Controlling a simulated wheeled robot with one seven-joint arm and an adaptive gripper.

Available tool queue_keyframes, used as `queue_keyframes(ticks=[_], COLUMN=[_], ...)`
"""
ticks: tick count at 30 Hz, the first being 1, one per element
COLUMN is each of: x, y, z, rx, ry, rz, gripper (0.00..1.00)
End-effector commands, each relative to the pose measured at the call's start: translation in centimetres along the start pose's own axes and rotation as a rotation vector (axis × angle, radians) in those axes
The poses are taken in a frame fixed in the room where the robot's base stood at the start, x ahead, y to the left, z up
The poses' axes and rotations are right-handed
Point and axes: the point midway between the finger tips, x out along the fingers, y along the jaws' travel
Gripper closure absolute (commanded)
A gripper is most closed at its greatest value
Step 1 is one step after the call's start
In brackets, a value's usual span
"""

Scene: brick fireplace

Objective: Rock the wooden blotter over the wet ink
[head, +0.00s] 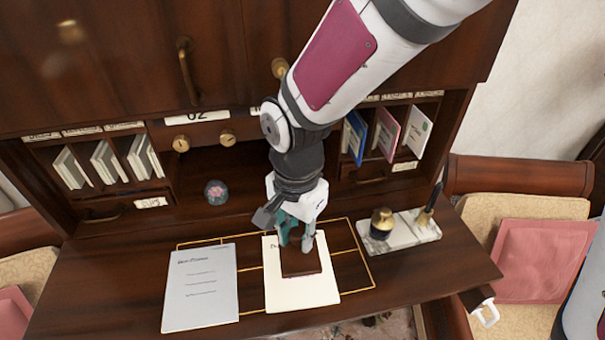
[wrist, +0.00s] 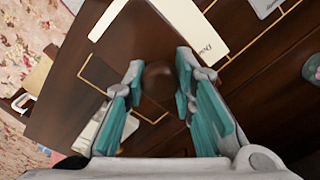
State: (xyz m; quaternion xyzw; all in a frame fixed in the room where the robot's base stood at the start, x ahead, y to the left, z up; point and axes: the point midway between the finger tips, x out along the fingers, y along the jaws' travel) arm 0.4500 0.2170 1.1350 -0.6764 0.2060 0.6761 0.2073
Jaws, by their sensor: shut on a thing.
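My gripper (head: 296,246) is shut on the wooden blotter (head: 302,266), a dark brown block, over the middle of the right-hand cream sheet (head: 302,293). I cannot tell whether the block touches the paper. In the wrist view my gripper (wrist: 157,72) has its teal-padded fingers on either side of the blotter's round brown knob (wrist: 158,82). The cream sheet also shows there (wrist: 205,25), with a written line near its top edge. The blotter and gripper hide most of the sheet's writing, so I cannot see the wet ink.
A second written sheet (head: 200,289) lies to the left. A white marble stand (head: 404,243) with an inkwell (head: 382,221) and pen (head: 429,208) is to the right. A glass paperweight (head: 216,192) sits behind. Pigeonholes with envelopes line the desk's back. The desk's front edge is close.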

Motion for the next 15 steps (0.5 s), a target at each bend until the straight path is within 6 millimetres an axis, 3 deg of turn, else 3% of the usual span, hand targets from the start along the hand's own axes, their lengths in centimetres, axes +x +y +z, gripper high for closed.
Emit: queue_keyframes(ticks=[4,15], x=[-0.1,2.8], y=[0.1,0.0], z=[0.1,-0.1], rx=[0.003,0.000], ry=[0.000,0.000], rz=[0.000,0.001], gripper=[1.00,1.00])
